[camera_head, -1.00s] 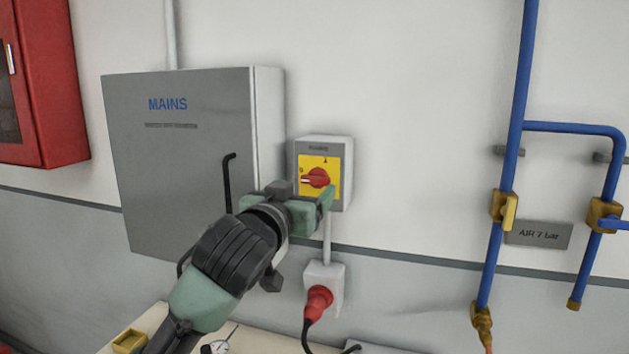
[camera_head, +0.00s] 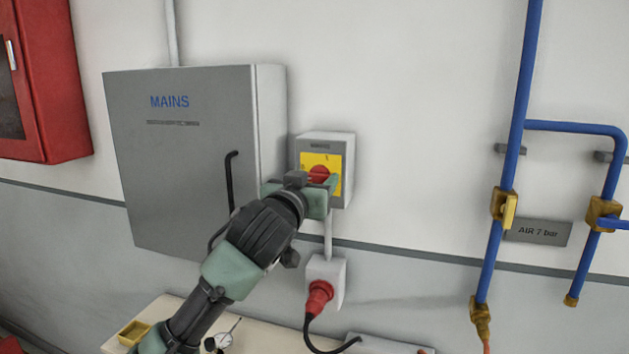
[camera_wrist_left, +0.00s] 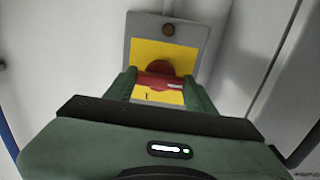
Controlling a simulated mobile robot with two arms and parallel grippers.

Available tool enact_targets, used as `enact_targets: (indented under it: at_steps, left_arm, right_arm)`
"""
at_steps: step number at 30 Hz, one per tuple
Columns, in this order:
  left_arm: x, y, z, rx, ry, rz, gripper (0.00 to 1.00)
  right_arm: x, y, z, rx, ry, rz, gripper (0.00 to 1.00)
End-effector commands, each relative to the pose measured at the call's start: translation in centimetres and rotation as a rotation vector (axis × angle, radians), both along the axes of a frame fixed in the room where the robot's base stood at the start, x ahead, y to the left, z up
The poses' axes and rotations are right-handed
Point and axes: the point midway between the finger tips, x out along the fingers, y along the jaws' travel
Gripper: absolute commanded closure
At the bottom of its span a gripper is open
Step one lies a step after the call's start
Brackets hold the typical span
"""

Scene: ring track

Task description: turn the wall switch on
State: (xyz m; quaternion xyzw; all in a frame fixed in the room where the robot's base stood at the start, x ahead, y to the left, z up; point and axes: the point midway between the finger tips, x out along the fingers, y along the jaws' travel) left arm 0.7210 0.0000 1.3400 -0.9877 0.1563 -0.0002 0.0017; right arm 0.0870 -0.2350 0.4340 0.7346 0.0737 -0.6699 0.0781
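The wall switch (camera_head: 347,170) is a grey box with a yellow plate and a red rotary handle (camera_head: 318,173). My left gripper (camera_head: 316,183) is in front of it and hides the lower part of the plate. In the left wrist view, the handle (camera_wrist_left: 160,82) lies crosswise between the two green fingers of my left gripper (camera_wrist_left: 160,77). The fingers are spread apart, one near each end of the handle; I cannot tell whether they touch it. The yellow plate (camera_wrist_left: 165,52) shows above the handle. My right gripper is not in view.
The grey MAINS cabinet (camera_head: 178,165) with a black lever handle stands close left of the switch. A red plug in a socket (camera_head: 327,285) is below. Blue air pipes (camera_head: 515,135) run at the right. A bench (camera_head: 165,310) is below. The wall between switch and pipes is clear.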

Motion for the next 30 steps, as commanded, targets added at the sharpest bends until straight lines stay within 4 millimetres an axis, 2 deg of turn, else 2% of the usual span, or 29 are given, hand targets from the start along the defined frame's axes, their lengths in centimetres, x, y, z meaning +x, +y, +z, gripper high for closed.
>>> enact_targets:
  at_steps: [11, 30]
  left_arm:
    - [0.0, 0.0, 0.2, 0.089, -0.029, 0.000, 0.86]
    - [0.0, 0.0, 0.3, 0.631, -0.204, 0.000, 0.86]
  right_arm:
    - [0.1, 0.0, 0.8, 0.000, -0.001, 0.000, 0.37]
    - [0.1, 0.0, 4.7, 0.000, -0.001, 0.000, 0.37]
